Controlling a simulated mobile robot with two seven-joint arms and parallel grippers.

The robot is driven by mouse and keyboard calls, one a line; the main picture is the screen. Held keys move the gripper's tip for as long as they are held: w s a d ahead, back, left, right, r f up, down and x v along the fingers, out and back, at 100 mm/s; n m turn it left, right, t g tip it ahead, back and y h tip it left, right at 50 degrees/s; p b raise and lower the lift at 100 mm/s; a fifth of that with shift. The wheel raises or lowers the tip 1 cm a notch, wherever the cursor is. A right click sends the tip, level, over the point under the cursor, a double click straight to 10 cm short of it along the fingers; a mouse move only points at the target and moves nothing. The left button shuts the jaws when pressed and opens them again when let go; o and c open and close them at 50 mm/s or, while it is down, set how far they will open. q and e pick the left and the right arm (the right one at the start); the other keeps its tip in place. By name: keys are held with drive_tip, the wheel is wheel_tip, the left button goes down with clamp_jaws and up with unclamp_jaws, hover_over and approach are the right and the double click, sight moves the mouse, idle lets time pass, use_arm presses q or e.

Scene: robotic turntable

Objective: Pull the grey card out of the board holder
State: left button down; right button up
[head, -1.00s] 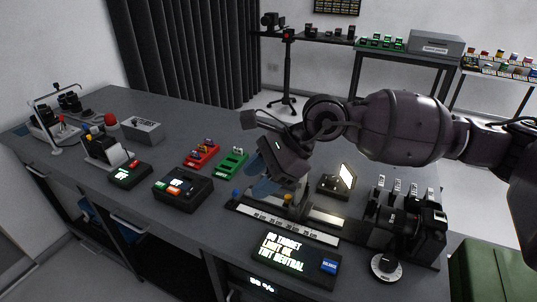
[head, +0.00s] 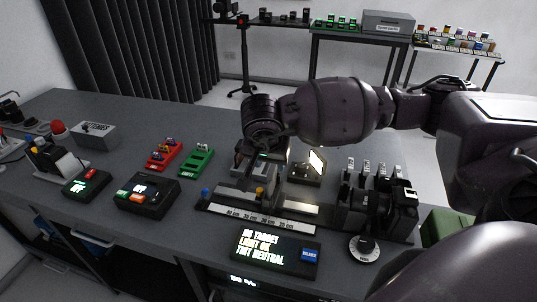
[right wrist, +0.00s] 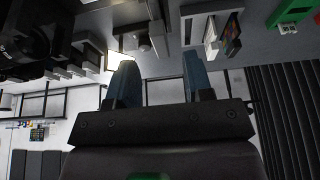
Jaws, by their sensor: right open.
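My right gripper (head: 252,168) is just behind and above the ruled rail (head: 262,218) in the head view, largely covered by my own wrist. In the right wrist view its two blue fingers (right wrist: 160,78) stand wide apart with nothing between them. I cannot pick out the grey card or the board holder with certainty. A pale bracket (right wrist: 198,22) with a thin board (right wrist: 232,36) beside it shows beyond the fingers in the wrist view, apart from them. My left gripper is out of view.
A lit panel (head: 317,162) and a black device with several levers (head: 378,208) stand right of the gripper. A display (head: 277,253) lies in front of the rail. Red (head: 165,154) and green (head: 196,161) trays lie to the left. Bare table lies behind them.

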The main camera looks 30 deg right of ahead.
sight(273, 167)
drive_tip(key=x, duration=0.8)
clamp_jaws()
drive_tip(key=shift+r, duration=0.2)
drive_tip(key=shift+r+p, duration=0.3)
drive_tip(key=shift+r, duration=0.25)
drive_tip(key=shift+r+p, duration=0.9)
drive_tip(key=shift+r, duration=1.1)
